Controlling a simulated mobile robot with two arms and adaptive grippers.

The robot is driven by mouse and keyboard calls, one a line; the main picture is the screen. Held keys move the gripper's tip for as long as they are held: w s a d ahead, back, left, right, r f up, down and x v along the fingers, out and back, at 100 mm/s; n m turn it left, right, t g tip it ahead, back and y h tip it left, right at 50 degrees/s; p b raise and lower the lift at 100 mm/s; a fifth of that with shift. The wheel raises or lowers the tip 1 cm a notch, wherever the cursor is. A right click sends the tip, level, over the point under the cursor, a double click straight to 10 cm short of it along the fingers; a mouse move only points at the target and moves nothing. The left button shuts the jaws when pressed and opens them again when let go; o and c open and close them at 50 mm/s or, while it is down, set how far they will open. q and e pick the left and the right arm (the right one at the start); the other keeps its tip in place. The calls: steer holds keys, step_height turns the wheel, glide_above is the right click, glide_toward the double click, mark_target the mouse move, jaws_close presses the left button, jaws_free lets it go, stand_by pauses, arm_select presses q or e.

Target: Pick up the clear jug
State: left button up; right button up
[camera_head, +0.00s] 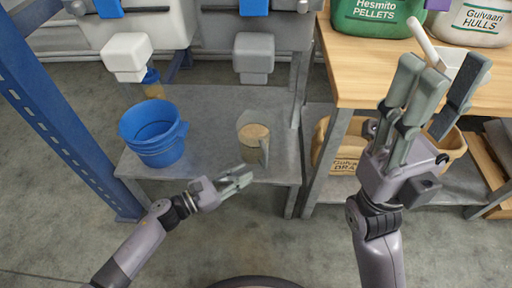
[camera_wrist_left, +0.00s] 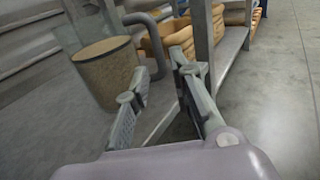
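The clear jug (camera_head: 253,143) stands upright on the grey metal bench, filled with a tan-brown material. Its grey handle (camera_head: 264,153) faces front right in the head view. My left gripper (camera_head: 243,178) is just in front of the jug, apart from it. The left wrist view shows its two fingers spread with nothing between them, the jug (camera_wrist_left: 106,74) beyond to the left and the handle (camera_wrist_left: 150,42) ahead. My right gripper (camera_head: 435,95) is raised at the right, fingers spread, apparently empty; a white scoop (camera_head: 428,44) shows behind it.
A blue bucket (camera_head: 153,134) stands left of the jug on the grey bench (camera_head: 205,110). A grey hopper spout (camera_head: 253,58) hangs above the jug. A wooden table (camera_head: 365,75) with sacks is at the right, a tan sack (camera_head: 345,148) beneath. A blue post borders the left.

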mark_target(265, 168)
arm_select(q)
steer(key=b+x, duration=0.2)
steer(key=x, duration=0.6)
steer(key=shift+w+d+f, duration=0.15)
steer(key=shift+w, duration=0.05)
steer(key=shift+c, duration=0.3)
jaws_close()
